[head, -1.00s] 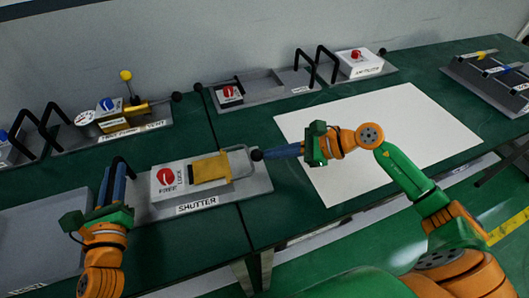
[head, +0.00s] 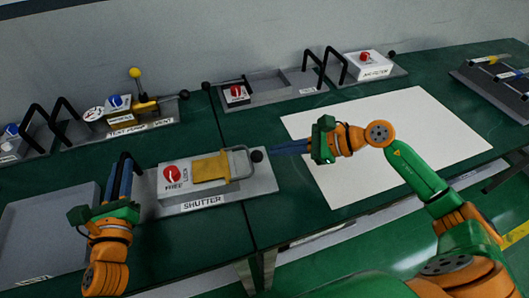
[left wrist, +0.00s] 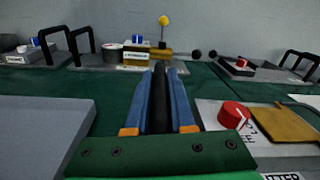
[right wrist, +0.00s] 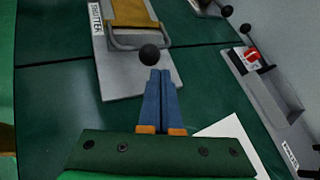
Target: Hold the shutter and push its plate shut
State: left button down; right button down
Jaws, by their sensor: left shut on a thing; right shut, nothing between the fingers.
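The shutter (head: 262,184) is a grey base on the green bench. It carries a white block with a red dial (head: 171,174) marked FREE and LOCK, and a yellow plate (head: 211,168) with a metal loop and a black knob (head: 257,156). The plate lies close against the white block. My left gripper (head: 124,165) is shut on the black handle (left wrist: 159,100) at the shutter's left end. My right gripper (head: 272,148) is shut and empty. Its tips are beside the knob (right wrist: 150,54); in the right wrist view a small gap seems to separate them.
A white sheet (head: 400,140) lies to the right. Behind stand another fixture with a yellow knob (head: 135,73) and a grey tray unit with black handles (head: 270,86). A grey panel (head: 45,230) lies at the front left.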

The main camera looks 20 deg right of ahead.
jog(key=shift+d+r, duration=0.65)
jog(key=shift+r, duration=0.05)
jog(key=v, duration=1.2)
jog(key=shift+s, duration=0.15)
pick_arm(q)
jog(key=c, duration=0.9)
grip_release()
jog(key=shift+o, duration=1.1)
jog(key=shift+w+f, duration=0.1)
jog(key=shift+w, duration=0.05)
pick_arm(e)
jog(key=shift+a, duration=0.1)
